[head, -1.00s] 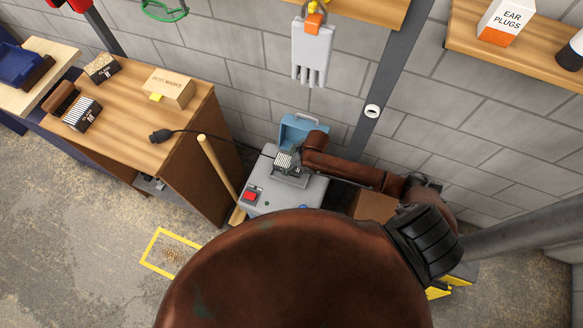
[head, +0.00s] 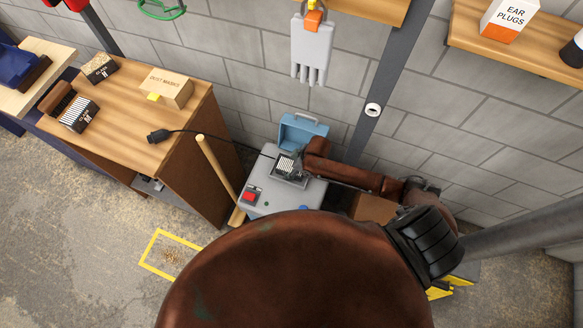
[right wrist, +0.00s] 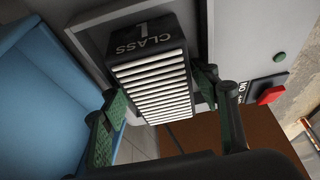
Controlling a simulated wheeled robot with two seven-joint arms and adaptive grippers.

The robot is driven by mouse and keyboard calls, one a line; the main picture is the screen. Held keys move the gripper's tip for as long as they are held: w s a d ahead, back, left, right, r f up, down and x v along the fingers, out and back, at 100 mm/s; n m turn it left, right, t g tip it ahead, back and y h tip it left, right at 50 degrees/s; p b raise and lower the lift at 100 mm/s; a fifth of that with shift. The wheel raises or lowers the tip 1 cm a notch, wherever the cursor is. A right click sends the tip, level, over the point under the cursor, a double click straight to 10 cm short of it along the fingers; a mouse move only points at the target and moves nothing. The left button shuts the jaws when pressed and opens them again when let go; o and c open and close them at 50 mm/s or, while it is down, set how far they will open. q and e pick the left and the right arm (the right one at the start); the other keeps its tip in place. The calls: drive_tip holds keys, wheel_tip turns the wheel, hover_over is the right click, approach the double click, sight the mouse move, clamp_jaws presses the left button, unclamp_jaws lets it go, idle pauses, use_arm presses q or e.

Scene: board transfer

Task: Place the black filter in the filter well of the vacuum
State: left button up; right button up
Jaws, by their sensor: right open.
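A black filter with white pleats (right wrist: 152,72) and a "CLASS" label on its black end is at the filter well (right wrist: 205,40) on top of the grey vacuum (head: 262,170). In the head view the filter (head: 286,164) sits in the well opening; how deep it is seated is hard to tell. My right gripper (right wrist: 160,93) is open, with its green-padded fingers on either side of the filter. In the head view the right gripper (head: 300,166) is small and partly hidden by its wrist. The vacuum's blue lid (head: 300,130) stands open behind the well. My left gripper is not in view.
A wooden bench (head: 130,120) at left holds a pleated filter (head: 78,115), another block-like filter (head: 100,68) and a dust mask box (head: 166,88). A wooden handle (head: 215,170) leans beside the vacuum. A metal post (head: 385,80) stands behind my right arm.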

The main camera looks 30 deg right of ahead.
drive_tip(key=p+v, duration=0.3)
drive_tip(key=v, duration=0.8)
drive_tip(key=shift+s+r, duration=0.1)
drive_tip(key=shift+r, duration=0.15)
drive_tip(key=shift+s+d+r, duration=0.1)
drive_tip(key=shift+r, duration=0.25)
drive_tip(key=shift+c, duration=0.5)
